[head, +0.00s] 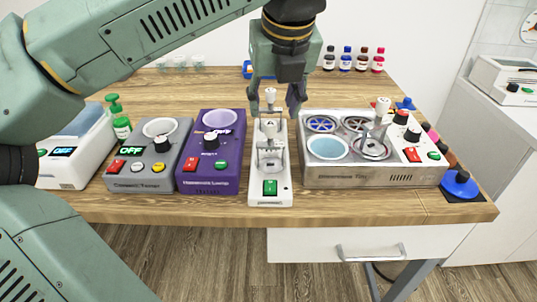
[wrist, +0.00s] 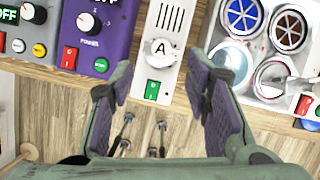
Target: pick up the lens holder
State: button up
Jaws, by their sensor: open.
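My gripper (head: 275,107) is open and points down over the narrow white device (head: 270,196), its two fingers apart. A metal piece with a pale-topped stem (head: 270,96) stands on that device, its top showing between the fingers in the head view. A similar metal piece with a pale knob (head: 383,104) stands on the silver box to the right. I cannot tell for sure which is the lens holder. In the wrist view, my gripper (wrist: 160,82) is empty, with the white device (wrist: 168,82) between and beyond its dark pads; a round pale top marked A (wrist: 160,48) shows there.
A purple device (head: 208,180) with a knob stands close on the left, a grey one (head: 140,178) beyond it. The silver box (head: 350,177) with round wells stands close on the right. Small bottles (head: 354,60) stand at the back. Bare wood (head: 340,208) runs along the front edge.

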aim_at(271, 125)
jog(key=p+x, duration=0.2)
jog(key=x, duration=0.6)
jog(key=shift+w+d+f, duration=0.1)
jog(key=shift+f, duration=0.1)
jog(key=shift+c, duration=0.6)
grip_shut()
